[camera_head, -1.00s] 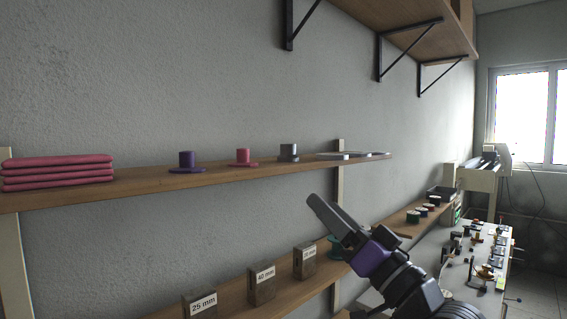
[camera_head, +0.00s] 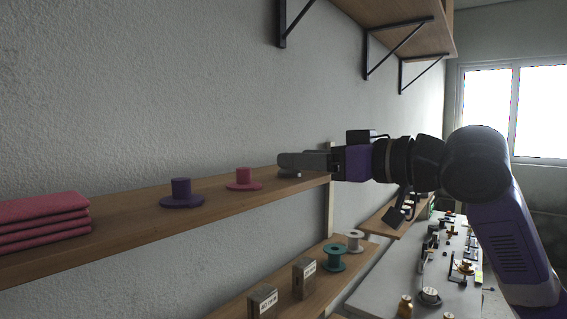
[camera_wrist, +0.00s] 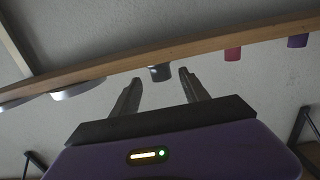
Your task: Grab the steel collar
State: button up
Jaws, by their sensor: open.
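The steel collar (camera_wrist: 160,73) is a small grey cylinder on the wooden shelf. In the wrist view it shows between and just beyond the tips of my gripper's (camera_wrist: 161,77) two open fingers, with nothing held. In the head view my gripper (camera_head: 284,161) reaches in from the right, level with the shelf top, and covers most of the collar; only a bit of its grey base (camera_head: 289,174) shows under the fingers. I cannot tell whether the fingers touch it.
A pink flanged collar (camera_head: 244,176) and a purple one (camera_head: 181,190) stand left of it on the shelf (camera_head: 130,218). Folded pink cloths (camera_head: 40,225) lie further left. Flat pale discs (camera_wrist: 78,89) lie on the other side. A lower shelf holds labelled blocks (camera_head: 304,276) and spools (camera_head: 334,256).

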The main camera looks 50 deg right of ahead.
aim_at(277, 174)
jog(key=w+p, duration=0.1)
jog(key=w, duration=0.2)
jog(key=w+p, duration=0.1)
jog(key=w, duration=0.2)
jog(key=shift+w+a+f, duration=0.1)
jog(key=shift+a, duration=0.1)
grip_shut()
